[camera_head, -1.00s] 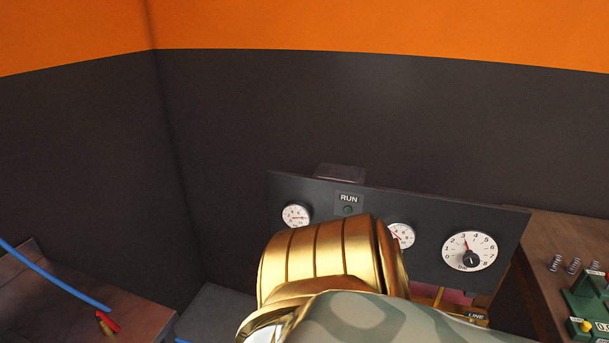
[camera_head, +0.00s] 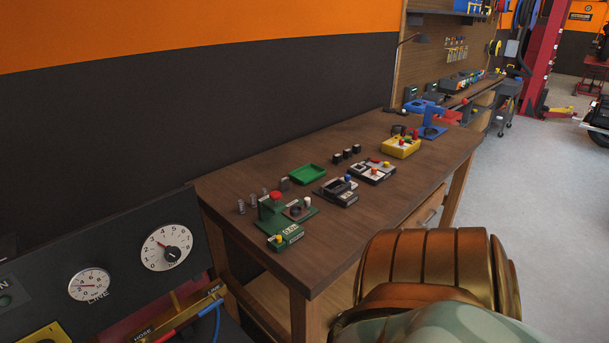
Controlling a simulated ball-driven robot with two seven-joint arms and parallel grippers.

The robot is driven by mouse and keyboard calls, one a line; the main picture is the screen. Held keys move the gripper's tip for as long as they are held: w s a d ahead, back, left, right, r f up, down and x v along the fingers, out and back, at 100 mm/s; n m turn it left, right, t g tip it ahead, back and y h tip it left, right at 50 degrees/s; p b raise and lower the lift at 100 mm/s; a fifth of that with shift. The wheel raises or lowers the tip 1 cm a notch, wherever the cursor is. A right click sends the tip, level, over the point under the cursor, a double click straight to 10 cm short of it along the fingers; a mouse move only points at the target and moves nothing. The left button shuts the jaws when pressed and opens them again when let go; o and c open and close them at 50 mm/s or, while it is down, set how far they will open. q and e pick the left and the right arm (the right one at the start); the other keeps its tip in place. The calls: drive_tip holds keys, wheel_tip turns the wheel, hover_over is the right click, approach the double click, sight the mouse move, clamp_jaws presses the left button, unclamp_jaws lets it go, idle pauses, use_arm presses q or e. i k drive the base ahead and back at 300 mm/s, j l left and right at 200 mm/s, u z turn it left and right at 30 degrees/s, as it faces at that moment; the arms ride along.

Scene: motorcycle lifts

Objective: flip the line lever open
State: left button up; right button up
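A brass manifold (camera_head: 185,312) is at the lower left, below the gauge panel, cut off by the bottom edge. A label reading LINE (camera_head: 216,291) is at its right end, and one reading HOSE (camera_head: 143,332) is further left. A red bar (camera_head: 187,318) runs along the front of the manifold; I cannot tell for certain whether it is the line lever or how it is set. A gold and camouflage-patterned link of my arm fills the lower right, well away from the manifold. Neither gripper shows.
The gauge panel (camera_head: 115,255) carries round dials, including a large one (camera_head: 167,247). A wooden workbench (camera_head: 340,225) with a green device (camera_head: 272,212), a green tray (camera_head: 307,174) and other small units stands right of it. Open grey floor (camera_head: 528,190) lies further right.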

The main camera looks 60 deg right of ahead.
sight(210, 307)
drive_tip(key=i+l+z, duration=0.1)
drive_tip(key=z, duration=0.3)
drive_tip(key=i+l+z, duration=0.2)
drive_tip(key=z, duration=0.2)
drive_tip(key=i+l+z, duration=0.15)
drive_tip(key=z, duration=0.25)
